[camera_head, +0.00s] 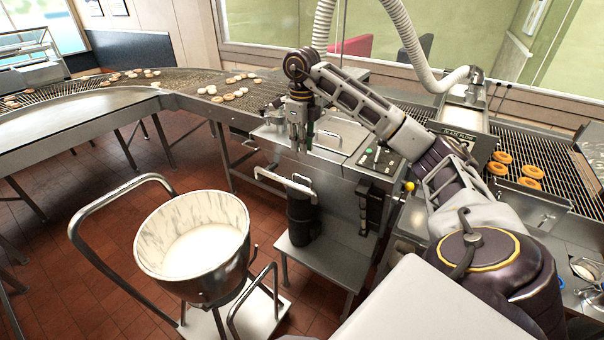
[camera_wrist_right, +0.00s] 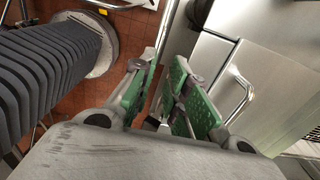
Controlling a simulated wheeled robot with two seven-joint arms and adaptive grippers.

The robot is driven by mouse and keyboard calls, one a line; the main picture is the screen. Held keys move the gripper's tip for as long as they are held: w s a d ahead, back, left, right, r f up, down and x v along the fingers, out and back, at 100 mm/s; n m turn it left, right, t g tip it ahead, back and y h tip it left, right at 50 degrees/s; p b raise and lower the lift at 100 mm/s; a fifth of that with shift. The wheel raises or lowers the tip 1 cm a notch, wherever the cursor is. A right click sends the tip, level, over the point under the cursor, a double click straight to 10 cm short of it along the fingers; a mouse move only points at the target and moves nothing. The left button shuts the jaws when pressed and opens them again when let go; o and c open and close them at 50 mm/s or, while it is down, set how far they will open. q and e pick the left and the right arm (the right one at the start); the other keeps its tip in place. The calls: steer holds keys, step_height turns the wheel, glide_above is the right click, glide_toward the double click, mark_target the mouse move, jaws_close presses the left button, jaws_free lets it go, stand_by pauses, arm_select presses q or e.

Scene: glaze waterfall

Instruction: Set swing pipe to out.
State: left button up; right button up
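What looks like the swing pipe (camera_head: 288,185) is a short pale metal pipe at the front of the steel glazing machine (camera_head: 335,180), above a dark upright cylinder (camera_head: 301,215). Its outer end points left, toward the bowl side. My right gripper (camera_head: 301,140) points down above and behind the pipe in the head view, apart from it as far as I can tell. In the right wrist view its green-padded fingers (camera_wrist_right: 162,95) stand apart. A thin metal tube (camera_wrist_right: 167,30) shows beyond them; I cannot tell whether it is the swing pipe. My left gripper is out of view.
A wheeled bowl (camera_head: 205,240) of white glaze stands front left, with tall tube handles. A conveyor (camera_head: 200,85) with doughnuts curves behind. A steel lid with a bar handle (camera_wrist_right: 240,95) lies beside the gripper. A pale hose (camera_head: 405,30) hangs above.

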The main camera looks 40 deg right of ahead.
steer(key=shift+f+p, duration=0.4)
steer(key=shift+f, duration=4.9)
jaws_close()
